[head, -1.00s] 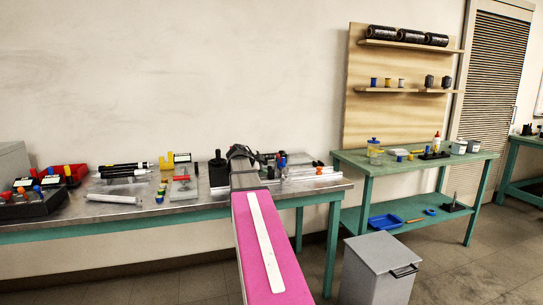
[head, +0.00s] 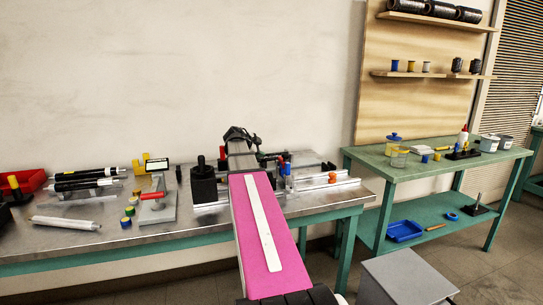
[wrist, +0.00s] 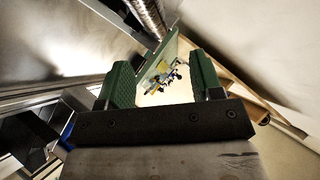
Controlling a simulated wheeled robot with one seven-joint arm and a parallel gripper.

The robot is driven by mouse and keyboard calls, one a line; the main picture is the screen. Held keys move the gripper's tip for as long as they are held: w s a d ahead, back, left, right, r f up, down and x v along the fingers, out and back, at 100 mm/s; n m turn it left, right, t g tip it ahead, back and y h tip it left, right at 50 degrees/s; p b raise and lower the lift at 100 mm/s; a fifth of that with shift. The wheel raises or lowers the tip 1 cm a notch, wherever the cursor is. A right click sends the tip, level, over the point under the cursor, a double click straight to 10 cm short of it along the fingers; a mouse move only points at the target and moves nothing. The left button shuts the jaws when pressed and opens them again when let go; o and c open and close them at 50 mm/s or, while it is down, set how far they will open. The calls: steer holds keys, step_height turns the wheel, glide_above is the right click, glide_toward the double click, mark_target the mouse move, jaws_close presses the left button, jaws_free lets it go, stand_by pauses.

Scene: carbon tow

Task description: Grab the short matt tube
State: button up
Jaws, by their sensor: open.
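Two dark tubes with pale ends lie one behind the other on the left of the metal-topped bench (head: 60,250): a rear tube (head: 92,173) and a front tube (head: 84,184). I cannot tell from here which tube is short or matt. A pale tube (head: 65,222) lies in front of them. My gripper (wrist: 160,62) is open in the wrist view, its two green fingers apart with nothing between them. In the head view its dark end (head: 239,135) shows beyond my pink arm, well to the right of the tubes and apart from them.
A grey fixture with a red handle (head: 152,203), small coloured pots (head: 129,212) and a black block (head: 204,182) stand between tubes and arm. A green bench (head: 455,168) and grey bin (head: 405,275) are at right.

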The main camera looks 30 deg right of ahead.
mark_target(271, 155)
steer(key=x, duration=0.5)
steer(key=shift+d, duration=0.1)
steer(key=shift+f+x, duration=0.15)
steer(key=shift+x, duration=1.25)
steer(key=shift+f+x, duration=0.15)
steer(key=shift+x, duration=1.2)
steer(key=shift+s, duration=0.15)
steer(key=c, duration=0.8)
